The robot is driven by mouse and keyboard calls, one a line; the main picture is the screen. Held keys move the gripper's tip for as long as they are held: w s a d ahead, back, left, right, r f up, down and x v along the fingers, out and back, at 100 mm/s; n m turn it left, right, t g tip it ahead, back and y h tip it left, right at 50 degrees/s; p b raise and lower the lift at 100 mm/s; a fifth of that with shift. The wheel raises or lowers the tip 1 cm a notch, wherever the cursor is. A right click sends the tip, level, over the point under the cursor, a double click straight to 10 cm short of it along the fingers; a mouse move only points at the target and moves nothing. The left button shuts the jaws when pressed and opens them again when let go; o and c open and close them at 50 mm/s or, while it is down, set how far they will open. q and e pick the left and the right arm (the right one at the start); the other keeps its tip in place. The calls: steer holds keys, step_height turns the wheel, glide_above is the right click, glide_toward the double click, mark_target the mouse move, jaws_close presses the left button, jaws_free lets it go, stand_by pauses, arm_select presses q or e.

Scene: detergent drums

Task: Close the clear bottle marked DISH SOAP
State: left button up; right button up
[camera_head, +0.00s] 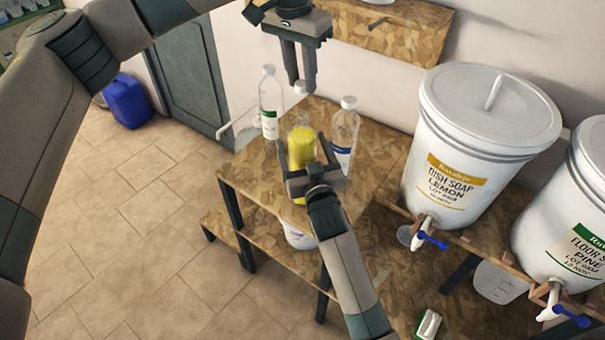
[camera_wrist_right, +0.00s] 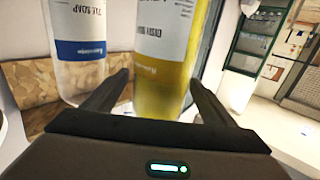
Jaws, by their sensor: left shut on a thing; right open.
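The bottle filled with yellow liquid (camera_head: 302,146) stands upright on the wooden bench. In the right wrist view its label (camera_wrist_right: 163,35) reads partly as DISH SOAP. My right gripper (camera_head: 305,160) is open, its fingers on either side of this bottle; they also show in the right wrist view (camera_wrist_right: 160,85). My left gripper (camera_head: 304,84) points down above and behind the bottle, shut on a small white cap (camera_head: 300,88) partly hidden by the fingers. The cap is apart from the bottle. The bottle's mouth is not clear to see.
A clear bottle with a green label (camera_head: 270,108) stands behind left, one with a blue label (camera_head: 345,135) close on the right. Large white drums (camera_head: 475,140) (camera_head: 575,220) with taps stand at right. A wooden wall shelf (camera_head: 385,30) is near my left gripper.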

steer(key=c, duration=1.6)
arm_select(q)
glide_above(302, 127)
steer(key=w, duration=0.1)
steer(key=shift+f, duration=2.45)
steer(key=shift+f, duration=0.1)
steer(key=shift+f, duration=0.8)
steer(key=shift+f, duration=0.6)
